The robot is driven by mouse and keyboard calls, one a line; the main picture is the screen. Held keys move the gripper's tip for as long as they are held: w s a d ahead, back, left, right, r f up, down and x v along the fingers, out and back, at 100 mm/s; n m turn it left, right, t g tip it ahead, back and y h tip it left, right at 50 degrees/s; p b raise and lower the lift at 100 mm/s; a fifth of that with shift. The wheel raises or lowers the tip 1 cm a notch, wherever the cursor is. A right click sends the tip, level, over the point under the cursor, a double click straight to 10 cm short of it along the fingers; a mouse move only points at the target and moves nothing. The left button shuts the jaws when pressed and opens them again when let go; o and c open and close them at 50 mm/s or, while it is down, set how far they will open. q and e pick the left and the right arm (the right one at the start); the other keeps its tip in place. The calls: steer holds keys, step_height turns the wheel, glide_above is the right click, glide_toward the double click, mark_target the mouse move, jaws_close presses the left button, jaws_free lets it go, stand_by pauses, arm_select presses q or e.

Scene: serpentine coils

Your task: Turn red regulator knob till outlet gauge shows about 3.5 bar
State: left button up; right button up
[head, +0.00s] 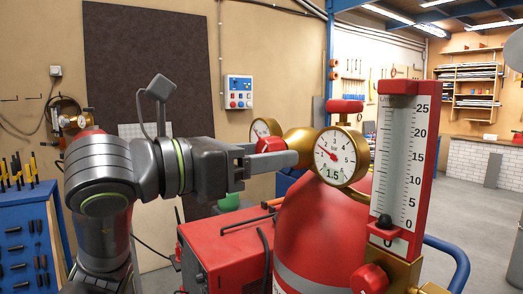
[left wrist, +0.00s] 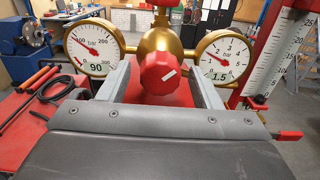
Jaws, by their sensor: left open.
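The red regulator knob (left wrist: 158,72) with a white mark sits in the middle of the left wrist view; part of it shows in the head view (head: 270,144). My left gripper (left wrist: 160,80) is open, with one finger on each side of the knob. I cannot tell whether the fingers touch it. In the head view the left gripper (head: 278,156) reaches in from the left, beside the brass regulator (head: 299,142). The outlet gauge (head: 341,156) reads 1.5; it also shows in the left wrist view (left wrist: 222,56). The other gauge (left wrist: 94,48) reads 90.
A red-framed flow tube (head: 403,140) with a 0 to 25 scale stands right of the outlet gauge, its ball near 0. A red cylinder (head: 318,225) is below the regulator. A red machine (head: 222,248) with a black cable stands to its left.

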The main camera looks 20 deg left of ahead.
arm_select(q)
steer(key=c, duration=1)
steer(key=shift+m+b, duration=3.75)
steer(key=shift+m, duration=2.05)
